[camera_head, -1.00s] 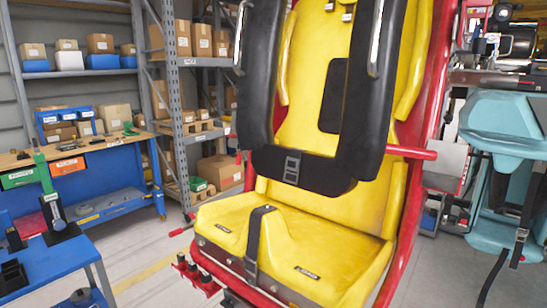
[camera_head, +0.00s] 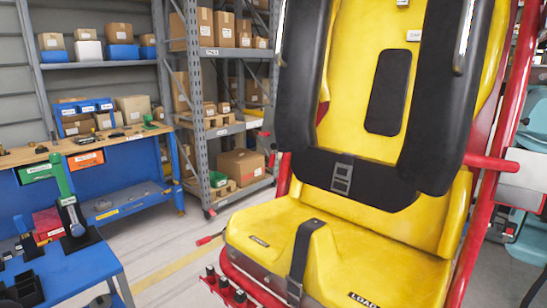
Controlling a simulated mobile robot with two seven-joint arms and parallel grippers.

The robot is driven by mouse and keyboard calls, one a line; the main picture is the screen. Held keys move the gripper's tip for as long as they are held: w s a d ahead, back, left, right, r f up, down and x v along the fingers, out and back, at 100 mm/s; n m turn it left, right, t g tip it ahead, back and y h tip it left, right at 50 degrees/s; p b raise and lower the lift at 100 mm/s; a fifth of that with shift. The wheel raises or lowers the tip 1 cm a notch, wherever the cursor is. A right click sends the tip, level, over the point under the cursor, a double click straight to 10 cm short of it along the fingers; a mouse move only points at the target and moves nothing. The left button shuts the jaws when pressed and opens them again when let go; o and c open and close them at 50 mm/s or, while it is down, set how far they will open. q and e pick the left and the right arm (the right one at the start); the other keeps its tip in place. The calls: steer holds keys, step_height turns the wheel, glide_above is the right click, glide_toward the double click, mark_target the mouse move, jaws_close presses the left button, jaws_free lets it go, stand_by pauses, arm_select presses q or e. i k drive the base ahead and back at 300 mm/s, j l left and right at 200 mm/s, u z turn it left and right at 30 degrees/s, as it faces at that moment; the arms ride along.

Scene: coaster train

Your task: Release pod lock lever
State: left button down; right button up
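A yellow coaster seat (camera_head: 290,235) in a red frame (camera_head: 494,180) stands upright at the centre right. Its black padded restraint (camera_head: 440,110) is lowered over the backrest, with a buckle strap (camera_head: 350,180) across it. A thin red lever (camera_head: 208,240) sticks out to the left at the seat's left side; I cannot tell for sure that it is the pod lock lever. Several black-topped red fittings (camera_head: 226,288) sit low at the seat's front left edge. Neither of my grippers shows in the head view.
A blue table (camera_head: 85,262) with a green-handled tool (camera_head: 62,185) and black holders stands at the near left. A blue workbench (camera_head: 125,170) and shelves (camera_head: 200,120) with boxes stand behind. Grey floor (camera_head: 165,245) with a yellow line lies clear between table and seat.

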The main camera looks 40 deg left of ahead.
mark_target(272, 146)
steer(key=i+j+z, duration=0.1)
steer(key=j, duration=0.7)
steer(key=j+z, duration=0.1)
steer(key=j, duration=0.75)
